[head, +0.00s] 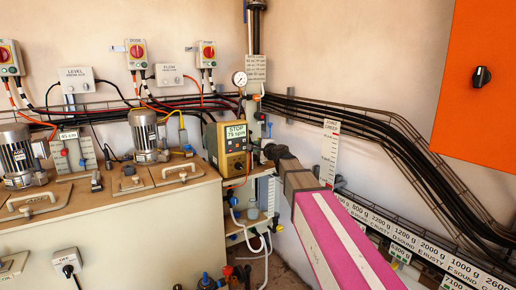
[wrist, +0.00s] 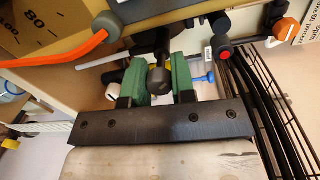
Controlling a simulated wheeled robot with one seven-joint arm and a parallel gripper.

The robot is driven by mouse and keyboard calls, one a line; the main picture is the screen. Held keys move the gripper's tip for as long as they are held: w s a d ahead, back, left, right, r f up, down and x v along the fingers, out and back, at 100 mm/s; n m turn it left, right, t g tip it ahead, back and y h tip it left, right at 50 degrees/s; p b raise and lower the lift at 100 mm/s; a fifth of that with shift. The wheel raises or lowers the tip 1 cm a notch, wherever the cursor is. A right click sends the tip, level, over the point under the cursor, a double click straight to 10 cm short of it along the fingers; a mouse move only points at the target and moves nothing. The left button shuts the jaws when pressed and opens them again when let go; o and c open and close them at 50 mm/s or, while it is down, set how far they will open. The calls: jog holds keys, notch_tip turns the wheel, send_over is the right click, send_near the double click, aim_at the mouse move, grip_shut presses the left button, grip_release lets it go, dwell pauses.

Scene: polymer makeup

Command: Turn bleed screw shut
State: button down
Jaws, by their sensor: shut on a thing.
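A dark round-headed knob, which looks like the bleed screw (wrist: 157,80), sits between the two green finger pads of my gripper (wrist: 159,72) in the wrist view. The pads close on it from both sides. Its stem runs up towards a dark fitting beside the pump. The knob is hidden there behind the gripper and arm. How far the screw is turned cannot be told.
An orange tube (wrist: 70,54) runs close to the gripper in the wrist view. A blue-handled valve (wrist: 203,78) and a red-capped fitting (wrist: 224,56) are at its right. Black cables on a wire tray (head: 340,118) line the wall. A cream tank (head: 120,235) stands left.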

jog(key=m, duration=0.3)
jog(key=shift+m+y, duration=0.3)
jog(key=shift+m, duration=1.6)
jog(key=c, duration=1)
grip_release()
jog(key=shift+o, duration=0.2)
jog(key=shift+s+d, duration=0.1)
jog(key=v, duration=1)
jog(key=shift+s+d, duration=0.2)
jog(key=shift+s, duration=0.05)
